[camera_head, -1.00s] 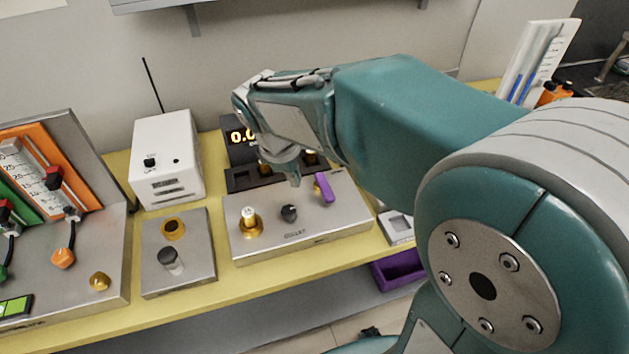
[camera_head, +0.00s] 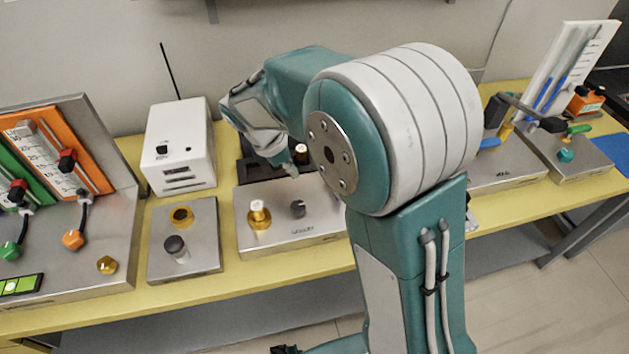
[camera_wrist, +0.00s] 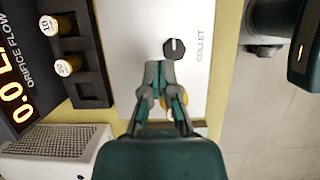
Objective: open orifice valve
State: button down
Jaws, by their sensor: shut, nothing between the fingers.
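A flat metal box (camera_head: 325,229) on the bench carries a gold fitting (camera_head: 258,215) with a white top and a small black knob (camera_head: 298,209). The knob (camera_wrist: 173,48) also shows in the wrist view, with a white pointer line and the word COLLET beside it. My gripper (camera_head: 292,168) is shut and empty, above the back edge of the box and apart from the knob. In the wrist view my gripper (camera_wrist: 160,70) lies just below the knob in the picture and partly covers the gold fitting (camera_wrist: 163,102). My arm hides the right part of the box. I cannot tell which part is the orifice valve.
A black display unit (camera_wrist: 45,72) labelled ORIFICE FLOW stands behind the box. A white instrument (camera_head: 180,145) with an antenna and a metal plate (camera_head: 185,255) are to the left, beside a flowmeter panel (camera_head: 85,150). Another metal station (camera_head: 508,165) stands right of my arm.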

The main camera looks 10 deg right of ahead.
jog(key=x, duration=0.9)
jog(key=shift+d+f, duration=0.1)
jog(key=shift+f, duration=0.05)
jog(key=d, duration=0.3)
jog(key=shift+d, duration=0.55)
jog(key=shift+a, duration=0.15)
jog(key=shift+s+n, duration=0.1)
jog(key=shift+n, duration=0.2)
